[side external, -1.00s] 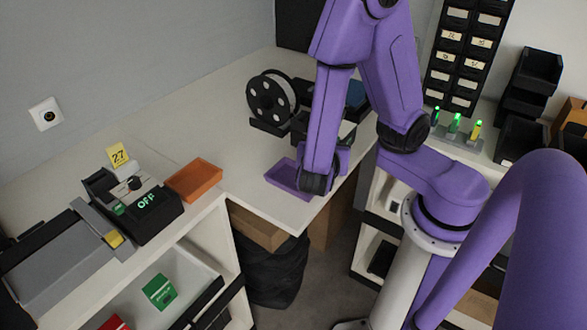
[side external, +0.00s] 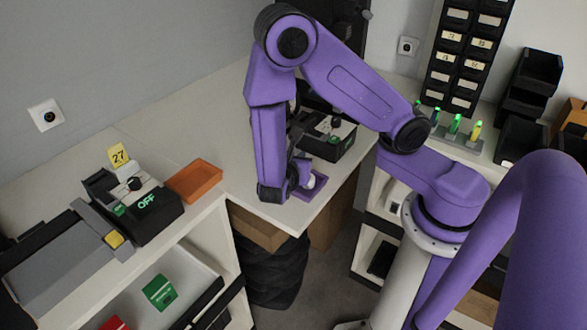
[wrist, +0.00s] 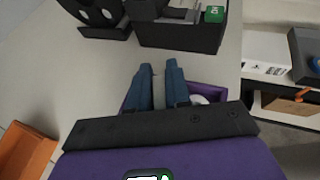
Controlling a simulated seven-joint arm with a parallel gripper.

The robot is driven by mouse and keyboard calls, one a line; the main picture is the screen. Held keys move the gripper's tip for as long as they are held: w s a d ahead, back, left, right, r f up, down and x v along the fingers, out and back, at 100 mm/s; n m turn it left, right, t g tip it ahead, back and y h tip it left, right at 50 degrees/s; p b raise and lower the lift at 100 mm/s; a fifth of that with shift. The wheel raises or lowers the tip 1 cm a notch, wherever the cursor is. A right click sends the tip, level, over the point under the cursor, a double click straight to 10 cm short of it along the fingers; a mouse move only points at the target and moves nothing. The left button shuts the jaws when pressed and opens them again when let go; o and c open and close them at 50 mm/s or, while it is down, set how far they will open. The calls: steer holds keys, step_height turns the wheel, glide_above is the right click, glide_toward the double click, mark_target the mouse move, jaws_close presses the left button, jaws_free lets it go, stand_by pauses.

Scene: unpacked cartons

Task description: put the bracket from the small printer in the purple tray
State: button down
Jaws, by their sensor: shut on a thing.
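The purple tray (side external: 330,181) lies near the table's front edge. In the wrist view a strip of the tray (wrist: 213,89) shows beyond my gripper, with a white rounded thing (wrist: 200,99) at its edge; I cannot tell what it is. A white thing (side external: 319,181) also shows at the tray in the side view. My gripper's blue fingers (wrist: 160,72) are close together over the tray area. A black machine, seemingly the small printer (side external: 338,143), stands behind the tray.
The black machine (wrist: 182,34) and a spool (wrist: 98,12) fill the top of the wrist view. An orange tray (side external: 194,181) lies left, beside a black device reading OFF (side external: 147,205). White tabletop (side external: 225,125) is clear between.

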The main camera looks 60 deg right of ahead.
steer(key=shift+w+f, duration=0.25)
steer(key=shift+f, duration=1.6)
steer(key=shift+f, duration=0.15)
steer(key=c, duration=1.4)
jaws_free()
steer(key=shift+o, duration=0.2)
